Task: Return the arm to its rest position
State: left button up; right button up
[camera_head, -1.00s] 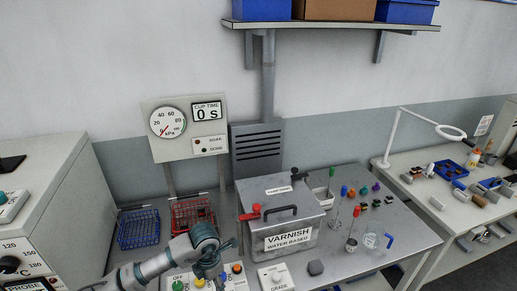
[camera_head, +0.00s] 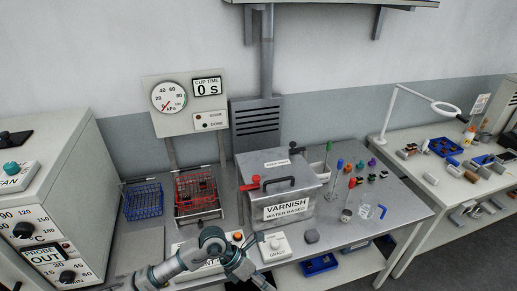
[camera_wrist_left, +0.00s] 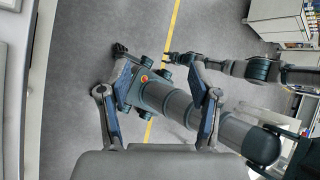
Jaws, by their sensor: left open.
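My left gripper (camera_head: 254,276) is at the bottom of the head view, in front of the bench edge and below the grade box. My left arm (camera_head: 172,270) comes in from the lower left. A second limb of mine, probably the right arm, reaches in from the right of the wrist view, with a dark, small end (camera_wrist_left: 180,60); its jaws are not clear.
An oven-like cabinet (camera_head: 50,200) stands left. A side table (camera_head: 420,190) holds small parts. The floor in the wrist view is open.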

pick_arm(q)
jog(key=s+d+r+n+h, duration=0.4)
jog(key=d+r+h, duration=0.4)
jog(key=r+h, duration=0.3)
jog(key=w+a+r+n+t+h, duration=0.3)
jog(key=w+a+r+n+t, duration=0.25)
jog(key=n+t, duration=0.7)
jog(key=w+a+f+n+t+y, duration=0.3)
jog(key=a+n+t+y, duration=0.2)
jog(key=n+y, duration=0.25)
jog(key=w+a+f+n+t+y, duration=0.25)
jog(key=a+n+t+y, duration=0.3)
jog(key=n, duration=0.35)
jog(key=s+a+f+n+g+y, duration=0.2)
jog(key=a+f+n+g+y, duration=0.2)
jog(key=a+f+n+y, duration=0.6)
jog(key=s+a+f+n+g+h, duration=0.1)
jog(key=s+a+f+g, duration=0.1)
jog(key=s+f+g, duration=0.75)
jog(key=s+a+f+n+g, duration=0.1)
jog(key=s+a+f+g, duration=0.25)
jog(key=s+f, duration=1.05)
jog(key=s+f+g, duration=0.2)
jog(key=s+f, duration=0.1)
jog(key=f, duration=2.2)
jog(key=s+a+f, duration=0.2)
jog(key=s+f, duration=1.3)
jog(key=s, duration=0.2)
jog(key=shift+s+m+g, duration=0.15)
jog(key=shift+m+g, duration=0.25)
